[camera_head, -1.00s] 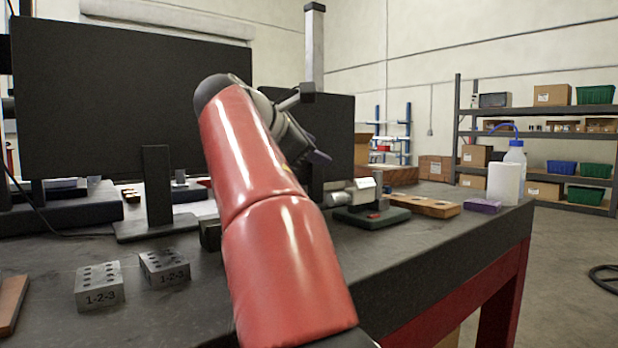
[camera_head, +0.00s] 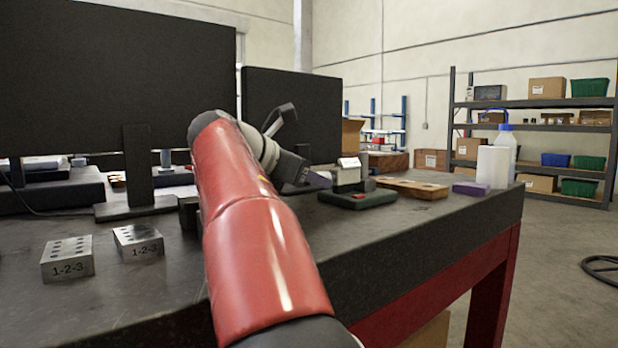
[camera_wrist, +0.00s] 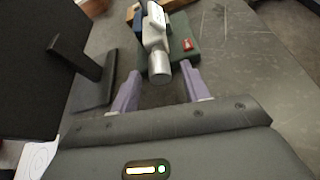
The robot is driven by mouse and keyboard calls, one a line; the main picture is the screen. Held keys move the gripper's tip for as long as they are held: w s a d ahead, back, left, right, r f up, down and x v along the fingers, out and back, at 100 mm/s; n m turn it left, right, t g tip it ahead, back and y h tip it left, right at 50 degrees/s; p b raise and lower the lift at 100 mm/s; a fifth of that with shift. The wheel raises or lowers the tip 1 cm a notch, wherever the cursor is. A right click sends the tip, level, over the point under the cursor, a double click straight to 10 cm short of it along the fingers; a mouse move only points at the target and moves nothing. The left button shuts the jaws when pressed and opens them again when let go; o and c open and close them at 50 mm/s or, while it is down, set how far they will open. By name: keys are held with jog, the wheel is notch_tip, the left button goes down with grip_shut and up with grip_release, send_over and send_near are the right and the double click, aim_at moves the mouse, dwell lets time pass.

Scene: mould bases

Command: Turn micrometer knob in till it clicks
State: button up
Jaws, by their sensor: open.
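The micrometer (camera_wrist: 155,30) sits on a green base (camera_wrist: 184,48) in the wrist view, its silver knob (camera_wrist: 159,69) pointing toward me. My gripper (camera_wrist: 160,80) is open, its two purple fingers on either side of the knob's near end, with gaps visible on both sides. In the head view the micrometer (camera_head: 348,172) and its green base (camera_head: 357,198) stand on the dark bench, and my gripper (camera_head: 322,180) is just left of them. My arm hides part of the bench there.
A wooden block with holes (camera_head: 412,188), a purple block (camera_head: 472,189) and a white cylinder (camera_head: 492,167) stand right of the micrometer. A black stand (camera_head: 138,170) is at left. Two 1-2-3 blocks (camera_head: 68,260) lie front left. The bench's front right is clear.

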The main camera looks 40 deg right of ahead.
jog(key=c, duration=1)
jog(key=shift+m+t, duration=0.3)
jog(key=m+b, duration=0.1)
jog(key=m+t+b, duration=0.1)
jog(key=m+t, duration=0.1)
jog(key=shift+s+f+h+b, duration=0.25)
jog(key=shift+h+b, duration=0.05)
jog(key=shift+b, duration=0.1)
jog(key=m+t+b, duration=0.1)
jog(key=m+b, duration=0.2)
jog(key=shift+s+f+h, duration=0.1)
jog(key=shift+h, duration=0.3)
jog(key=shift+m+t+b, duration=0.4)
jog(key=shift+t+b, duration=0.1)
jog(key=shift+b, duration=0.15)
jog(key=shift+h, duration=0.3)
